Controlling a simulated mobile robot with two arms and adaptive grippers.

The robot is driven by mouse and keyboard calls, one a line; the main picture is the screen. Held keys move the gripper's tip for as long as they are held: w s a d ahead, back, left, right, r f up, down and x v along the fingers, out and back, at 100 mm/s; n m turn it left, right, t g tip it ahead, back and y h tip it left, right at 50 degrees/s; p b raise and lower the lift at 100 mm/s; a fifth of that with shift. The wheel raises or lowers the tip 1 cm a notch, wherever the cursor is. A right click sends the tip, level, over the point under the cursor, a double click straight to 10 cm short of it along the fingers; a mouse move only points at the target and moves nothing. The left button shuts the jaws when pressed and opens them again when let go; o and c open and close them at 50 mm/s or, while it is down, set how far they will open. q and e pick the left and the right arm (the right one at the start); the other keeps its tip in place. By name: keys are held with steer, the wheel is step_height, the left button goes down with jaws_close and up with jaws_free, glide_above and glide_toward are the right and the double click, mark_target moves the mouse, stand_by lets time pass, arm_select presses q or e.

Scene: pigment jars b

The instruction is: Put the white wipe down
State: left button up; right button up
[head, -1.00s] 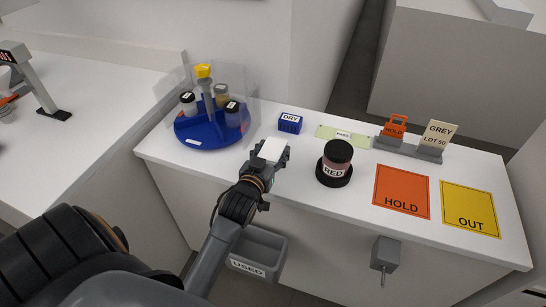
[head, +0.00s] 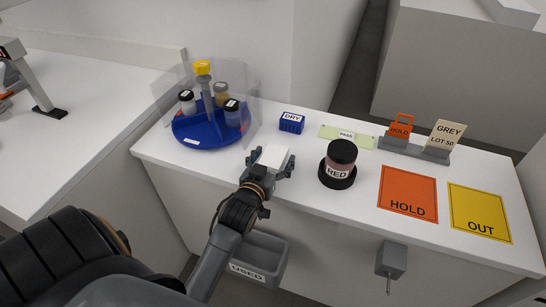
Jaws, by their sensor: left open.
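The white wipe (head: 273,157) is a small pale square at the front edge of the white counter, in the head view. My left gripper (head: 269,164) is at the wipe, with its fingers spread to either side of it. The jaws are open. Whether the wipe rests on the counter or on the gripper cannot be told from this angle. The grey USED bin (head: 262,252) hangs on the counter front below the gripper. The blue DRY holder (head: 291,122) stands behind the wipe. My right gripper is not in view.
A dark-lidded RED jar (head: 341,160) stands in a black base right of my gripper. A blue carousel (head: 205,131) with several jars and clear panels is at left. HOLD (head: 408,185) and OUT (head: 479,205) mats lie at right. A GREY LOT 50 card (head: 444,136) stands behind.

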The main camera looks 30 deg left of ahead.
arm_select(q)
steer(key=shift+r, duration=0.25)
steer(key=v, duration=1.2)
steer(key=shift+b, duration=0.45)
steer(key=shift+f, duration=0.15)
